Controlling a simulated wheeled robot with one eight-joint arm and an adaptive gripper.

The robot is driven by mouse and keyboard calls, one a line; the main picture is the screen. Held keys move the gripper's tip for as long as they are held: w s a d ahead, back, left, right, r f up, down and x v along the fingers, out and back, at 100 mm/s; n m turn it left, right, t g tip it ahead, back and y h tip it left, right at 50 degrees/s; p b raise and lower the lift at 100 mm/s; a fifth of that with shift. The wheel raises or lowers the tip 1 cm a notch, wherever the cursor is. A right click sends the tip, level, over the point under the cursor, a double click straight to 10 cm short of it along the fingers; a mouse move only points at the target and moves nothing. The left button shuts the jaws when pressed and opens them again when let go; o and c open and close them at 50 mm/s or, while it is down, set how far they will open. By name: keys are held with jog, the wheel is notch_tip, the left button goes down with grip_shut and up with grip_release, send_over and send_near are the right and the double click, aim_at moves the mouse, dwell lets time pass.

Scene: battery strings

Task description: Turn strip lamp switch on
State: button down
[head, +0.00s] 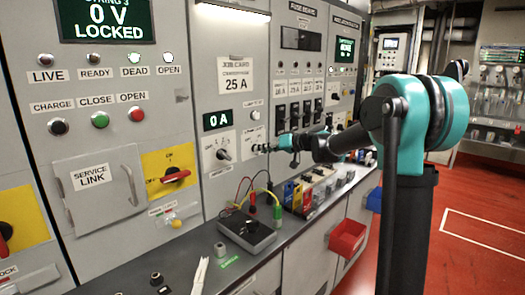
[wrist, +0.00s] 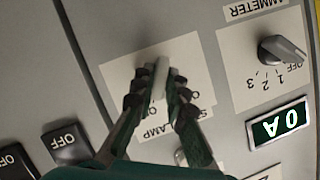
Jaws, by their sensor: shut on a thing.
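The strip lamp switch is on a pale plate (wrist: 196,52) on the grey panel. Its label, partly hidden by my fingers, reads "LAMP" in the wrist view. The pale switch lever (wrist: 161,72) stands between the tips of my gripper (wrist: 162,92), which is shut on it. Whether the lever is at on or off cannot be read, as my fingers cover the markings. In the head view my gripper (head: 266,149) is at the panel, right of the ammeter switch, and the lever is too small to make out.
The ammeter knob (wrist: 282,50) and a 0 A display (wrist: 279,123) are close beside the plate. Black OFF switches (wrist: 66,143) are on the other side. Below, a bench holds a grey box (head: 247,233) with cables rising near my gripper.

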jog(key=c, duration=1.5)
grip_release()
jog(key=shift+c, duration=0.2)
jog(key=shift+d, duration=0.1)
jog(key=v, duration=1.1)
jog(key=shift+s+d+r, duration=0.15)
jog(key=shift+s+d, duration=0.1)
jog(key=shift+d, duration=0.05)
